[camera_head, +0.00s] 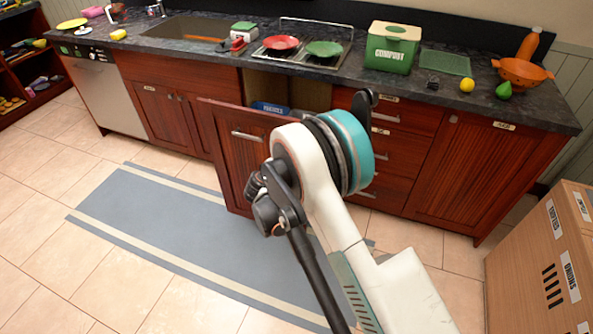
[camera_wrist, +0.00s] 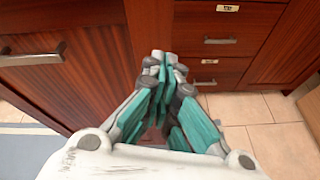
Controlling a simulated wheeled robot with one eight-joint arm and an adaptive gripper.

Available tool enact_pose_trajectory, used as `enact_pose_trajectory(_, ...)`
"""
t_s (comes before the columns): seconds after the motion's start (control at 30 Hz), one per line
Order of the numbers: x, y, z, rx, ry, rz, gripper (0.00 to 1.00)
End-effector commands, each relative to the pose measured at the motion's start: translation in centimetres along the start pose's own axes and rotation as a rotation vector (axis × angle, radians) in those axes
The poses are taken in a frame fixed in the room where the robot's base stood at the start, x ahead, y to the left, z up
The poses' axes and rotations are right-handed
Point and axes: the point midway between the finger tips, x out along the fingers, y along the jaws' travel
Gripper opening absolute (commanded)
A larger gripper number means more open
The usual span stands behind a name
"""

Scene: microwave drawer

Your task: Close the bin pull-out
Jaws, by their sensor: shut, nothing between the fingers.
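The bin pull-out's dark red wooden front (camera_head: 232,137) stands out from the counter cabinets in the head view. Behind it the opening shows a blue labelled item (camera_head: 269,108) inside. In the wrist view, the large wood panel with a bar handle (camera_wrist: 32,57) at left appears to be this front. My gripper (camera_wrist: 163,58) is shut and empty, with its teal and grey fingers together near the panel's right side. I cannot tell whether the fingertips touch it. In the head view my arm hides the gripper and the right part of the pull-out.
Closed drawers (camera_wrist: 235,25) with handles stand just right of my gripper. The counter (camera_head: 440,92) above holds a green bin (camera_head: 391,48), plates and an orange colander (camera_head: 522,73). A blue-grey mat (camera_head: 150,215) covers open floor at left.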

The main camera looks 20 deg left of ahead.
Motion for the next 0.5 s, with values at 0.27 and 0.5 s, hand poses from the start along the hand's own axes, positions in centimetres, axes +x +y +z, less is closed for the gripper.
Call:
enact_pose_trajectory(0.27, -1.1, 1.7, -9.9, -0.229, -0.058, 0.027, 0.0)
enact_pose_trajectory(0.5, -0.4, 1.8, -10.9, -0.261, -0.067, 0.027, 0.0)
